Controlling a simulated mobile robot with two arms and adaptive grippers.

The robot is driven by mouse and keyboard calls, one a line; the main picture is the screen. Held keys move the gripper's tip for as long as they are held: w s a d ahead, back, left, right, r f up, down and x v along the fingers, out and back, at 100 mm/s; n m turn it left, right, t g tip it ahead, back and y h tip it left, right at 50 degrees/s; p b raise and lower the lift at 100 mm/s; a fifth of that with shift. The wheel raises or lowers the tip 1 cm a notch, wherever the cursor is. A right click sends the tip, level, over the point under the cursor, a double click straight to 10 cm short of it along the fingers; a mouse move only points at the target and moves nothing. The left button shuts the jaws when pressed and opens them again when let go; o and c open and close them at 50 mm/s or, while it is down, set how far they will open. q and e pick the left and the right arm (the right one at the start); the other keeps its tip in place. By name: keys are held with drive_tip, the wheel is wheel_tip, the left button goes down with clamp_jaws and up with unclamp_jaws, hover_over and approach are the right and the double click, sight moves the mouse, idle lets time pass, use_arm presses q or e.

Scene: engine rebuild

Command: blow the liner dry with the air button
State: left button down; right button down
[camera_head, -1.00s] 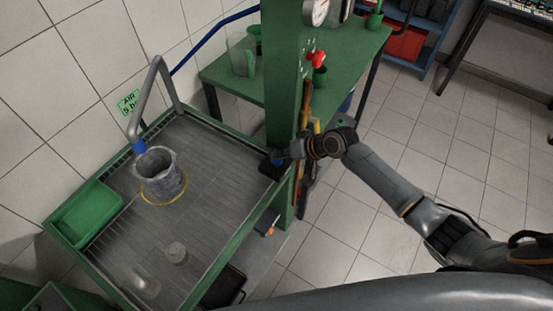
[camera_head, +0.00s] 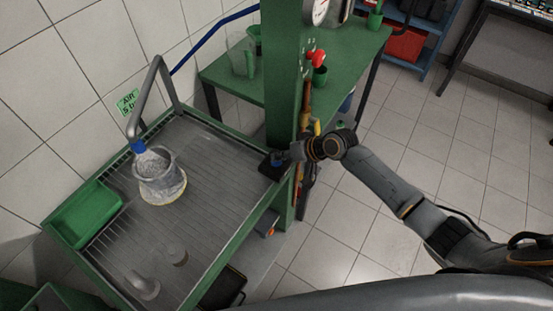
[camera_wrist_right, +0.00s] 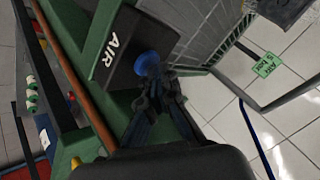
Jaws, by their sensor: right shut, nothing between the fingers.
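The liner (camera_head: 150,187) is a grey open cylinder standing upright on the slatted drying tray, with a pale yellow ring at its base. The blue-tipped nozzle (camera_head: 138,147) hangs from a bent grey pipe over its back left rim, and whitish streaks show at the liner's mouth. The air button is a blue dome (camera_wrist_right: 147,64) on a black box marked AIR (camera_wrist_right: 125,48). My right gripper (camera_wrist_right: 151,82) is shut and empty, its tips at the button, seemingly touching it. The right gripper also shows in the head view (camera_head: 285,157) beside the green post. My left gripper is out of view.
A green bin (camera_head: 85,215) sits at the tray's left edge. Pale, blurred small shapes show at the tray's front. The green post (camera_head: 283,80) stands close behind my right gripper, with a green table (camera_head: 225,72) beyond. Tiled floor lies open at right.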

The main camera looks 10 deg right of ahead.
sight(279, 162)
drive_tip(key=shift+r+p, duration=0.95)
wheel_tip(279, 162, up, 5)
drive_tip(key=p, duration=0.5)
drive_tip(key=shift+r, duration=0.1)
idle(3.6)
